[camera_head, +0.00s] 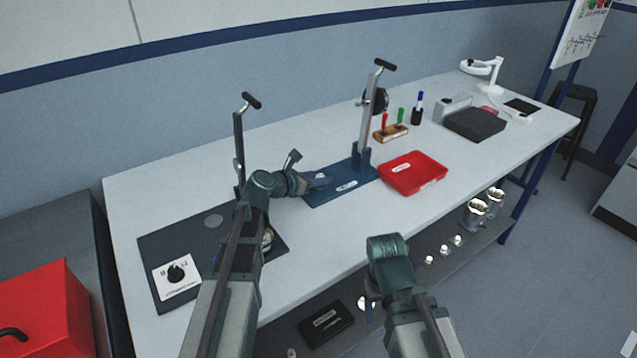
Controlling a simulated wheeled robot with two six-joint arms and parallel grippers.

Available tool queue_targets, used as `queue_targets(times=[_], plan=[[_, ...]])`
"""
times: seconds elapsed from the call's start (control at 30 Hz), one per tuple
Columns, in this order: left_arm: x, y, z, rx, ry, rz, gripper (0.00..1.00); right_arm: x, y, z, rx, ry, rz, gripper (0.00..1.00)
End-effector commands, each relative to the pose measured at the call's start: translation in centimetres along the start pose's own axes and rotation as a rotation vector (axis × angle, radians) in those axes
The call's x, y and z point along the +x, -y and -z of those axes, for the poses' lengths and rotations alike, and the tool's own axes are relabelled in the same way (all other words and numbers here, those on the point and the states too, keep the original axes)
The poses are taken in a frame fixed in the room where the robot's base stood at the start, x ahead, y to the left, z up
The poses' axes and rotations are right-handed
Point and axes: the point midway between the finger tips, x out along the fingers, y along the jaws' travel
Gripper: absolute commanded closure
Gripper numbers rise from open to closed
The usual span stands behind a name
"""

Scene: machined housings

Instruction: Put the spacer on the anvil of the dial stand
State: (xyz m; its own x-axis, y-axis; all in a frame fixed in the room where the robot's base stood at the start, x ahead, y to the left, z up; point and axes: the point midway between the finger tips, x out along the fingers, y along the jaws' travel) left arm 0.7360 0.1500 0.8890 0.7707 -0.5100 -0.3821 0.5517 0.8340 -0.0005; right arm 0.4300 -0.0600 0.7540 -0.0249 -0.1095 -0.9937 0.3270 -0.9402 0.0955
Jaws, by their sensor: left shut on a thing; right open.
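The dial stand stands near the middle of the bench, with a blue base (338,191), an upright metal post (368,115) and a dark round dial (379,101) high on the post. My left gripper (322,181) is at the left part of this base, low over it. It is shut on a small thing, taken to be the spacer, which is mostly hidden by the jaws. I cannot tell whether the held thing touches the anvil, which I cannot make out. My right gripper (368,308) is open, pointing down in front of the bench, away from the stand.
A red tray (413,173) lies right of the stand. A second post (239,150) stands at the left, by a dark mat (165,243) with a white dial card (177,276). A wooden block with coloured handles (391,133) and a black box (474,124) stand further right.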

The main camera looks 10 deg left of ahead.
Motion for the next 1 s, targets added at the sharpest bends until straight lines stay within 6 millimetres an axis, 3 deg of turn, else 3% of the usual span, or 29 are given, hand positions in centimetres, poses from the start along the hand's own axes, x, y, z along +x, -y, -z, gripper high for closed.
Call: queue_targets(times=[0.27,0.3,0.47,0.83,1.0], plan=[[0.1,0.0,0.2,0.0,0.0,0.001,1.0,0.2,0.0,0.0,0.0,0.0,0.0,0.34],[0.1,0.0,0.2,0.001,0.0,0.0,0.62,0.2,0.0,0.0,0.0,0.0,0.0,0.34],[0.0,0.0,0.1,0.001,0.0,0.001,0.34,0.1,0.0,0.0,0.0,0.0,0.0,0.34],[-0.2,0.0,-0.4,0.001,0.0,0.001,0.34,-0.4,0.0,0.0,0.0,0.0,0.0,0.34],[-3.2,0.1,-0.4,-0.001,-0.001,-0.003,0.34,-1.6,-0.2,-0.1,0.0,0.0,0.0,0.34]])
